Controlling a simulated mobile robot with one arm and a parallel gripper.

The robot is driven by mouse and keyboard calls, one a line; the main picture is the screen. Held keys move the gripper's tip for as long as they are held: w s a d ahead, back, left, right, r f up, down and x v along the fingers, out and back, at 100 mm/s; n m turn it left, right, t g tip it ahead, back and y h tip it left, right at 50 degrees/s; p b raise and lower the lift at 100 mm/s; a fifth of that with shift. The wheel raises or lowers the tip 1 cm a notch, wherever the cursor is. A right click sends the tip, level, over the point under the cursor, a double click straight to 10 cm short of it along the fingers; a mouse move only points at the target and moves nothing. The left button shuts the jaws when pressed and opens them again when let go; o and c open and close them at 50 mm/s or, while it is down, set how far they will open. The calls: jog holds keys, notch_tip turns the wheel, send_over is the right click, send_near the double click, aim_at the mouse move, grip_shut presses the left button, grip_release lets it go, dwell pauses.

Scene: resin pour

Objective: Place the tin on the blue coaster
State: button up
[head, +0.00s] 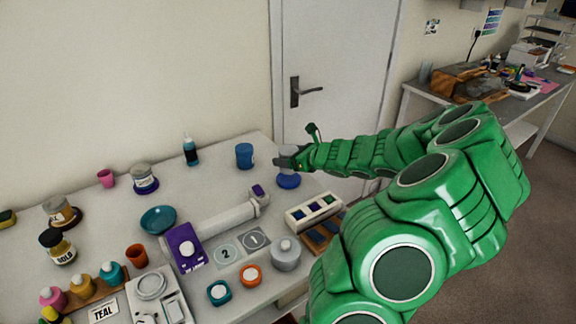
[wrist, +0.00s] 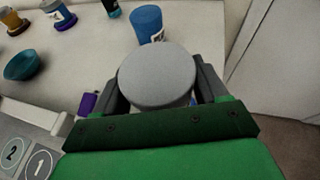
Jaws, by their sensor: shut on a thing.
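My gripper (head: 287,162) is at the far right part of the table, shut on a grey tin. The tin's round, flat grey lid (wrist: 157,77) fills the middle of the wrist view between the two dark fingers. The tin looks upright. In the head view the blue coaster (head: 288,181) shows directly below the gripper and tin. I cannot tell whether the tin's base touches it or hangs slightly above.
A blue cup (head: 244,156) stands close by, left of my gripper. A teal bowl (head: 158,219) is further left. The table's right edge is close to the coaster.

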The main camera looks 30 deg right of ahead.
jog(key=shift+w+d+f, duration=0.15)
jog(key=shift+w+f, duration=0.15)
jog(key=shift+f, duration=1.7)
jog(key=o, duration=1.1)
jog(key=shift+f, duration=0.15)
jog(key=shift+o, duration=0.2)
jog(key=shift+d+r, duration=0.1)
jog(key=shift+r, duration=0.1)
jog(key=v, duration=1.1)
jog(key=shift+s, duration=0.35)
jog(key=shift+r, duration=0.15)
